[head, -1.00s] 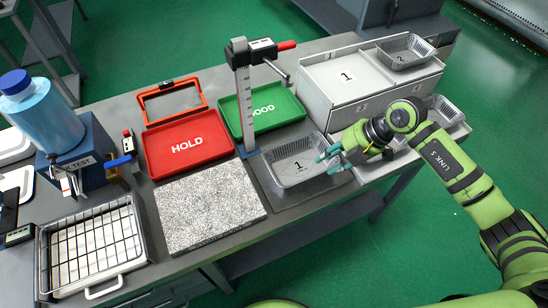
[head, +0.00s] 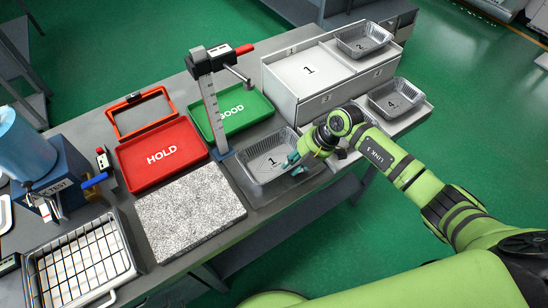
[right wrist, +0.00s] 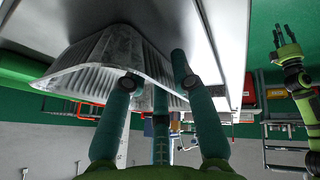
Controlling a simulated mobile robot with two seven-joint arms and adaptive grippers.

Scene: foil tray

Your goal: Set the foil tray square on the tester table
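The foil tray (head: 262,175) marked 1 sits on the tester table (head: 238,180), a flat plate at the foot of the height gauge (head: 213,115). The plate shows mostly at the tray's left; I cannot tell if the edges line up. My right gripper (head: 293,161) is at the tray's right rim. In the right wrist view, its fingers (right wrist: 158,85) are spread around the near rim of the tray (right wrist: 100,60), with gaps between them, and appear open. My left gripper (right wrist: 284,33) shows small in the right wrist view, away from the tray, fingers apart.
Left of the tray are a speckled stone slab (head: 190,212), the red HOLD tray (head: 150,178) and the green GOOD tray (head: 262,100). Behind right stands a grey box unit (head: 300,105) with foil trays 2 (head: 350,42) and 4 (head: 382,105). A wire rack (head: 75,265) is front left.

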